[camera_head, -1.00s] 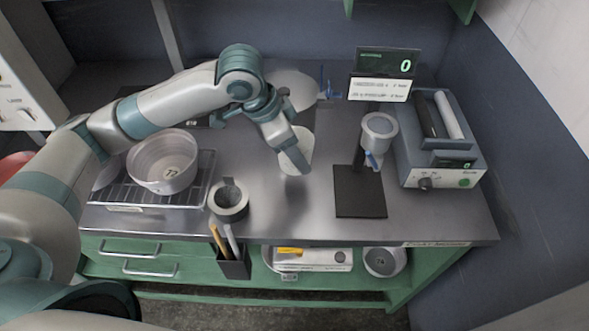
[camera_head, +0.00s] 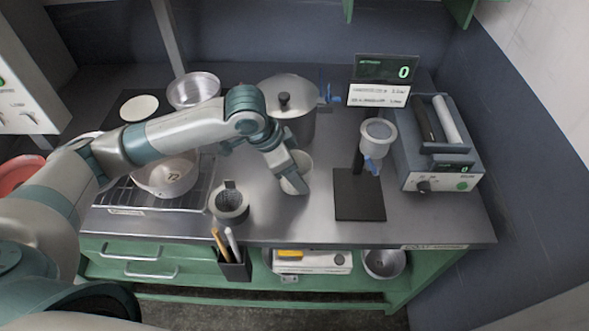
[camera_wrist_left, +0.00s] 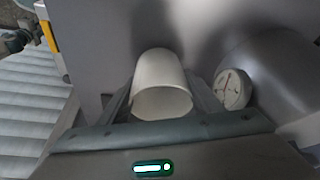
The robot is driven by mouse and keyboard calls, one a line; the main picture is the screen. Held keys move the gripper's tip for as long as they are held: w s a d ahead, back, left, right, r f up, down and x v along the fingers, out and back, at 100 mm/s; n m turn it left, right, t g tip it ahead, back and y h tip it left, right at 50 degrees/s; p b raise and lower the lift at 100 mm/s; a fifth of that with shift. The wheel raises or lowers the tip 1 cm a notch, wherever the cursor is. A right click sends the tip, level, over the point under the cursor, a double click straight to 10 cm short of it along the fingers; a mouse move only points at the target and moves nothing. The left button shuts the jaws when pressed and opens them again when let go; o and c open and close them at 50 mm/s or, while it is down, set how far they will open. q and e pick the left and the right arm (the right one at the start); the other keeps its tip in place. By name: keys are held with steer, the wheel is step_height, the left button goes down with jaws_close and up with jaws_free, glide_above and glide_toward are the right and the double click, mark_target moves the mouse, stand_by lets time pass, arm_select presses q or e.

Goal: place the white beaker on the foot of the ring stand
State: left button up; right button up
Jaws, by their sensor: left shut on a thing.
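The white beaker (camera_head: 303,165) is between the fingers of my left gripper (camera_head: 293,181), over the middle of the steel bench. In the left wrist view the white beaker (camera_wrist_left: 160,84) sits between the two fingers, which are shut on it. Whether its base touches the bench is unclear. The ring stand is to the right of the gripper; its flat black foot (camera_head: 359,197) is bare on top. A clear cup (camera_head: 377,132) is held above the foot's rear part. My right gripper is not in view.
A lidded pot (camera_head: 289,112) stands behind the gripper. A grey heater-like device (camera_head: 440,165) is right of the stand. A pan (camera_head: 165,178) on a rack and a dark-mouthed cup (camera_head: 229,204) are to the left. Bench between beaker and foot is clear.

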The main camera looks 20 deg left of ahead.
arm_select(q)
steer(key=shift+f, duration=0.1)
steer(key=o, duration=1.1)
steer(key=shift+c, duration=0.2)
steer(key=shift+a+r, duration=0.15)
steer(key=shift+r, duration=0.45)
steer(key=b+v, duration=0.1)
steer(key=v, duration=1)
steer(key=shift+o, duration=0.5)
steer(key=shift+s, duration=0.15)
